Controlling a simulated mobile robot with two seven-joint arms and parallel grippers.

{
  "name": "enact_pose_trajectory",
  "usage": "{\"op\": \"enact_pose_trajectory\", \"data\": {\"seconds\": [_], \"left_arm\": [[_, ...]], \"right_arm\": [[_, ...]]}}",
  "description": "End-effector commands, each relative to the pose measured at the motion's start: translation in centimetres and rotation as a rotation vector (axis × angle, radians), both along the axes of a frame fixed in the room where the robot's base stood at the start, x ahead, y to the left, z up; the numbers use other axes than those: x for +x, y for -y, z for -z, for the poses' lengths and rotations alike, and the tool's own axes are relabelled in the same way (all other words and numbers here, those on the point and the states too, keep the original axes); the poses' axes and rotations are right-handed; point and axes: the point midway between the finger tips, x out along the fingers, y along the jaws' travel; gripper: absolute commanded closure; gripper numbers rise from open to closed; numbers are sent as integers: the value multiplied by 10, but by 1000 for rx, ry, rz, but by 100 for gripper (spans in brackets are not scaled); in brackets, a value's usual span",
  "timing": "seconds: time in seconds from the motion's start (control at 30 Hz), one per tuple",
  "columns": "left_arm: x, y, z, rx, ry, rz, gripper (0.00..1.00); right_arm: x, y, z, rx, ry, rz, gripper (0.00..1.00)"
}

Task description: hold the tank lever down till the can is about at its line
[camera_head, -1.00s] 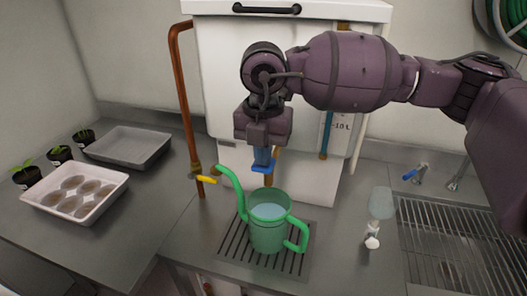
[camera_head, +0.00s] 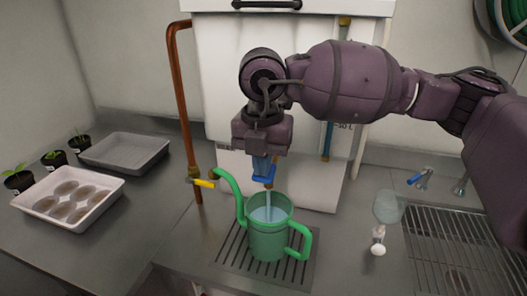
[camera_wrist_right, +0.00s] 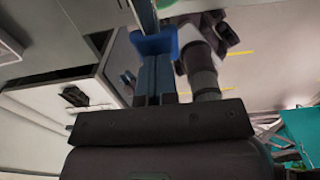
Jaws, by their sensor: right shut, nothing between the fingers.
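The green watering can (camera_head: 268,240) stands upright on the drain grate under the tank (camera_head: 225,90). Water shows inside the can, and a thin pale stream (camera_head: 268,205) falls into it from the tap. No fill line can be made out on the can. The blue tank lever (camera_head: 264,182) is at the tap, tilted down. My right gripper (camera_head: 259,174) is shut and empty, its fingertips on the lever from above. My left gripper is out of view.
A copper pipe with a yellow-handled valve (camera_head: 204,183) stands left of the can. A tray of pods (camera_head: 68,200), seedling pots (camera_head: 54,161) and an empty grey tray (camera_head: 125,150) lie left.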

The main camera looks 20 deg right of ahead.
Motion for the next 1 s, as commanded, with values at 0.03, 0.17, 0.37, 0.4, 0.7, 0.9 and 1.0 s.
{"op": "enact_pose_trajectory", "data": {"seconds": [0.03,0.17,0.37,0.4,0.7,0.9,1.0], "left_arm": [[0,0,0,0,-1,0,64],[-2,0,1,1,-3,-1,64],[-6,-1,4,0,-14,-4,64],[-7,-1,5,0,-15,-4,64],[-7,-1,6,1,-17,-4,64],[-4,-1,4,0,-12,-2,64],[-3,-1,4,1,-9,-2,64]], "right_arm": [[0,0,1,-1,-1,1,100],[0,0,1,-1,-1,1,100],[0,0,1,-1,-1,1,100],[0,0,1,-1,-1,1,100],[0,0,1,-2,-1,1,100],[0,0,1,-2,-1,1,100],[0,0,1,-2,-1,1,100]]}}
